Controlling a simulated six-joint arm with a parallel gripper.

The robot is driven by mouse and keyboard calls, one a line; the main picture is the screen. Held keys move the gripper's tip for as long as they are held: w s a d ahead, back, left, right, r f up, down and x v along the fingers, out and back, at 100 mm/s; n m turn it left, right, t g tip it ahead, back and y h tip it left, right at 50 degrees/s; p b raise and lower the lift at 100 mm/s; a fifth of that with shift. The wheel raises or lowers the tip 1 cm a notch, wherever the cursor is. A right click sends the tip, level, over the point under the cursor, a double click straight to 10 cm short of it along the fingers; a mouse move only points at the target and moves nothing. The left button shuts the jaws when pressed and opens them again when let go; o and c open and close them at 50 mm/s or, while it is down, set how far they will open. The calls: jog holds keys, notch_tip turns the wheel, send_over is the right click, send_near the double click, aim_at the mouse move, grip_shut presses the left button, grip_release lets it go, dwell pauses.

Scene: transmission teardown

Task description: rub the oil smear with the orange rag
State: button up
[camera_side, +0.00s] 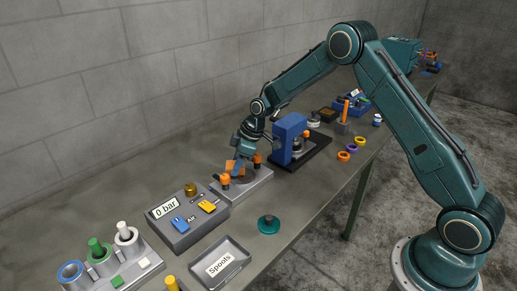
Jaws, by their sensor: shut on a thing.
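My gripper (240,158) points down over a grey metal block (254,187) near the middle of the bench. It is shut on the orange rag (231,167), a small orange patch just below the jaws. The rag is at or just above the block; I cannot tell if it touches. I cannot make out the oil smear; the gripper and rag may hide it.
Orange-capped posts (225,181) stand close around the gripper. A blue press (290,138) stands just right. A grey "0 bar" box (183,236) and a "Spools" tray (222,262) lie nearer. A teal disc (268,225) sits on otherwise clear bench.

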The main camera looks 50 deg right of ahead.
jog(key=shift+w, duration=0.45)
jog(key=shift+s+r, duration=0.1)
jog(key=shift+r, duration=3.95)
